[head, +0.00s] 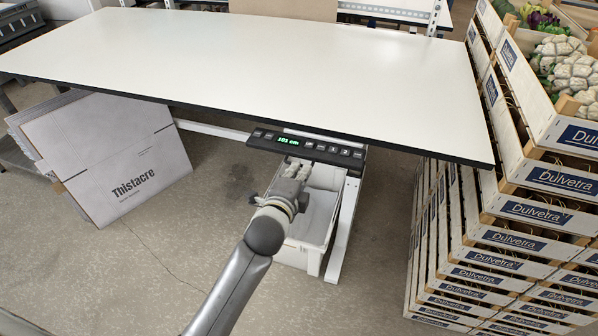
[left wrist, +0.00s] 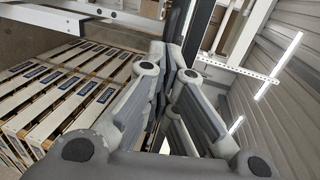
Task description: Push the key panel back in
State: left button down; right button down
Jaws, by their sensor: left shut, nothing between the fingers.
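The key panel (head: 307,149) is a dark strip with a lit green display and several buttons. In the head view it sticks out in front of the black front edge of the white table (head: 300,60). My left gripper (head: 296,168) is in front of and just below the panel, near its middle. I cannot tell whether it touches the panel. In the left wrist view the fingers of my left gripper (left wrist: 174,62) are together with nothing between them. The panel is not clearly visible in that view. My right gripper is in neither view.
Stacked Dulvetra crates (head: 520,240) with vegetables on top stand close to the table's right end. A Thistacre carton (head: 110,155) leans at the left. A white bin (head: 312,235) stands under the table, behind my left arm. The tabletop is bare.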

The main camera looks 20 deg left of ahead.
aim_at(309, 148)
pick_arm(q)
jog(key=shift+w, duration=0.15)
jog(key=x, duration=0.2)
jog(key=r+x, duration=0.1)
jog(key=x, duration=0.5)
jog(key=shift+w+r+b, duration=0.35)
jog(key=shift+w, duration=0.1)
jog(key=shift+r, duration=0.25)
jog(key=shift+r, duration=0.1)
